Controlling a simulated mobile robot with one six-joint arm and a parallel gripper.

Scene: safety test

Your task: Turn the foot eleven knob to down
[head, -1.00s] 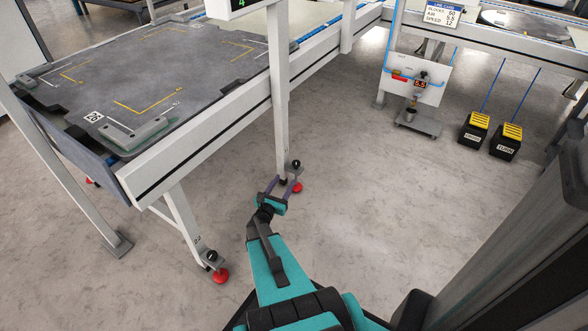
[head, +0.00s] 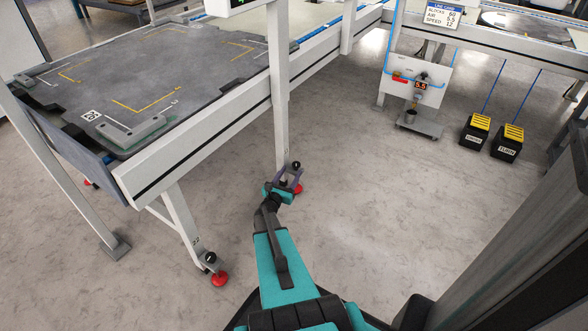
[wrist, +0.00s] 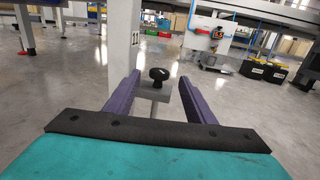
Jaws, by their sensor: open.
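A black knob (head: 296,165) with a small white mark on its top stands on the foot of the middle white table leg, above a red foot pad. The wrist view shows this knob (wrist: 159,75) ahead, between my finger tips in the picture. A small label (wrist: 134,39) on the leg beside it looks like 11. My gripper (head: 289,174) is open, its two purple fingers (wrist: 158,84) on either side of the knob in view, with nothing held. I cannot tell whether the fingers are level with the knob or short of it. Which way the mark points is unclear.
The white leg (head: 281,110) rises close by my fingers. Another leg foot with a black knob (head: 210,258) and red pad stands nearer, at left. The table's white rail (head: 200,125) runs overhead. Yellow-topped black boxes (head: 506,142) stand at right. The floor between is clear.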

